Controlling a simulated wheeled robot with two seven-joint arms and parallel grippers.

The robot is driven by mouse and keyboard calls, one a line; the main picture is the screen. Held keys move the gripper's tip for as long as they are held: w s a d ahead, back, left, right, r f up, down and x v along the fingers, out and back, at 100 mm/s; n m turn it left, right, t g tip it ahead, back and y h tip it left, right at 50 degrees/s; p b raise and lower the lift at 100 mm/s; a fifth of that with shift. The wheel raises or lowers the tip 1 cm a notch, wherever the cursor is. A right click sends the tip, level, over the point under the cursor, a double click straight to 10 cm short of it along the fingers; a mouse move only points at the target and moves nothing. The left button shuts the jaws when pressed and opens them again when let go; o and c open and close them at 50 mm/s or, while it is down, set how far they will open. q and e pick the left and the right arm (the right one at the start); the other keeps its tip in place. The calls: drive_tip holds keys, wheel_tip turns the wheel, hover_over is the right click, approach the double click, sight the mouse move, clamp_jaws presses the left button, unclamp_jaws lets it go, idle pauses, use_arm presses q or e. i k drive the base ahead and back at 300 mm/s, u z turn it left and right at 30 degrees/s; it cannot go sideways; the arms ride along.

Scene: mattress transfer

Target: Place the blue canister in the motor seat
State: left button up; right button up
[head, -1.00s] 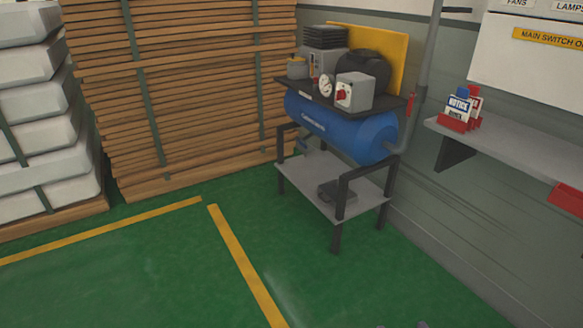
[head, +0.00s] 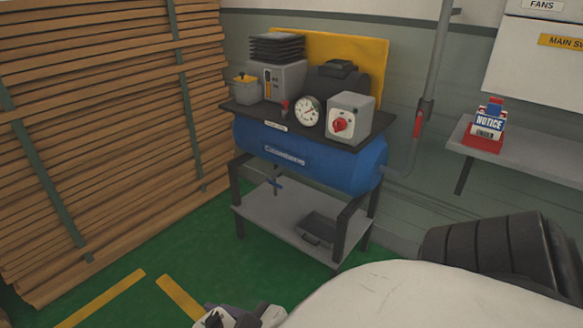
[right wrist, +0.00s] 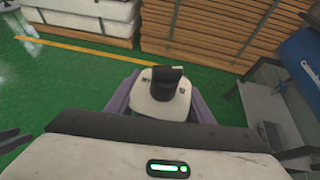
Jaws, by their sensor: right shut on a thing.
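No blue canister can be made out. The motor seat cannot be picked out for certain; a dark motor-like housing (head: 338,88) sits on the black top plate of the blue compressor (head: 310,161). My right gripper (head: 238,317) is at the bottom edge of the head view, mostly cut off. In the right wrist view its purple fingers (right wrist: 163,105) are on either side of a white rounded thing with a dark top (right wrist: 162,106), and are shut on it. This thing is held above the green floor, apart from the compressor.
Stacked brown boards (head: 110,130) stand left of the compressor. A grey lower shelf (head: 275,222) holds a dark tray (head: 318,229). A wall shelf (head: 535,160) at right carries a red, white and blue notice stand (head: 488,125). Green floor is clear in front.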

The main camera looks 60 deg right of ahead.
sight(338, 67)
drive_tip(key=z, duration=0.6)
drive_tip(key=i, duration=1.35)
drive_tip(key=z, duration=1.15)
